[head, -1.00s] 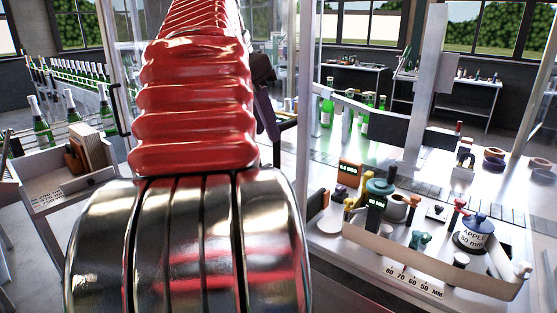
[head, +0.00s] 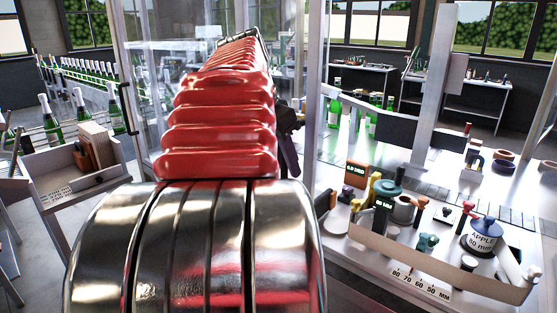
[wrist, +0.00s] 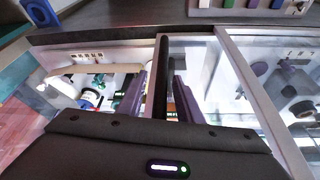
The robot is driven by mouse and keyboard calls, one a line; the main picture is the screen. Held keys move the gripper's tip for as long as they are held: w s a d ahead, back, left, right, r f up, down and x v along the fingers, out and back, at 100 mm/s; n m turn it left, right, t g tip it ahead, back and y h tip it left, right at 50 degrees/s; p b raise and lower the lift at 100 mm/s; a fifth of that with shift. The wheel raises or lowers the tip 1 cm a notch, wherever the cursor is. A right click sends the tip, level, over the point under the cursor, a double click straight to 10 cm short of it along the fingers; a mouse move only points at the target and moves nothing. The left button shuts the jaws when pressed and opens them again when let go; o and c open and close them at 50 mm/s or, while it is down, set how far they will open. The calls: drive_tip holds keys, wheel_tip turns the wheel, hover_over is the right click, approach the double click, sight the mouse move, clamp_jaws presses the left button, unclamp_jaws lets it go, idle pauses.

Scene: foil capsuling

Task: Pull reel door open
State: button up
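In the wrist view, a dark upright bar (wrist: 161,60), which looks like the door handle, stands in front of a clear panel (wrist: 205,60). My gripper (wrist: 163,80) has its two purple fingers on either side of this bar, with narrow gaps showing; I cannot tell whether either finger touches it. In the head view my gripper (head: 289,145) shows only in part, as a dark shape with a purple finger behind my red arm sleeve. The clear-walled enclosure (head: 155,75) stands behind my arm, which hides much of it. The reel itself is not clearly visible.
A pale post (head: 318,90) rises right of my arm. A bench tray (head: 440,265) with pots and small tools is at the right. A pale bin (head: 60,175) and a row of bottles (head: 85,70) are at the left. A white frame (wrist: 255,85) runs beside the panel.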

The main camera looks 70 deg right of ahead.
clamp_jaws()
idle(0.6)
